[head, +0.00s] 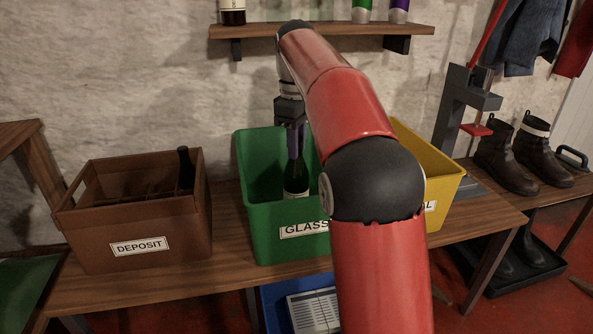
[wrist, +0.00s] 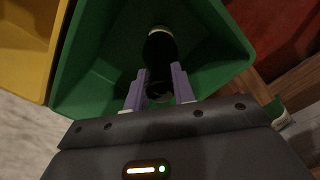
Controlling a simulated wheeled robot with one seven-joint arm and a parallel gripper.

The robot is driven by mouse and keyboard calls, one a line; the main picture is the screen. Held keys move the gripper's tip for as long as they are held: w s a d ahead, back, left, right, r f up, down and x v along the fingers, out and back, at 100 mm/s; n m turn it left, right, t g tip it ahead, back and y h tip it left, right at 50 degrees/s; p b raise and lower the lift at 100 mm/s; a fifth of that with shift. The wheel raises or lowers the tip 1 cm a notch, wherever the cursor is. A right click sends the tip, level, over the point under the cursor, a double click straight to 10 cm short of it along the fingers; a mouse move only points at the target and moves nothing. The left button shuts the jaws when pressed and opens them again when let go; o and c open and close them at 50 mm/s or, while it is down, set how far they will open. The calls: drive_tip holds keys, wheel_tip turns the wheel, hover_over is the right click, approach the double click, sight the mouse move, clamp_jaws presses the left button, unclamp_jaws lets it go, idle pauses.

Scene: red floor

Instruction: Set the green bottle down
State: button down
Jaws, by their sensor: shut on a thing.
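The green bottle (head: 296,178), dark with a pale label low on its body, hangs upright inside the green bin marked GLASS (head: 260,215). My gripper (head: 292,143) points down over the bin and is shut on the bottle's neck. In the wrist view the bottle (wrist: 160,47) shows dark beyond the purple fingers of my gripper (wrist: 159,92), with the green bin's walls (wrist: 85,85) around it. The bottle's base is hidden behind the bin's front wall in the head view, so I cannot tell whether it touches the bottom.
A brown DEPOSIT crate (head: 135,225) with a dark bottle (head: 186,168) in it stands left on the wooden bench (head: 228,235). A yellow bin (head: 440,180) stands right of the green bin, partly hidden by my arm. A shelf (head: 270,31) with bottles and cans is above.

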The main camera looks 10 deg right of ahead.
sight(296, 180)
drive_tip(key=shift+f+b, duration=0.65)
drive_tip(key=shift+f, duration=1.45)
drive_tip(key=shift+f, duration=0.15)
drive_tip(key=c, duration=1.2)
unclamp_jaws()
drive_tip(key=shift+o, duration=0.2)
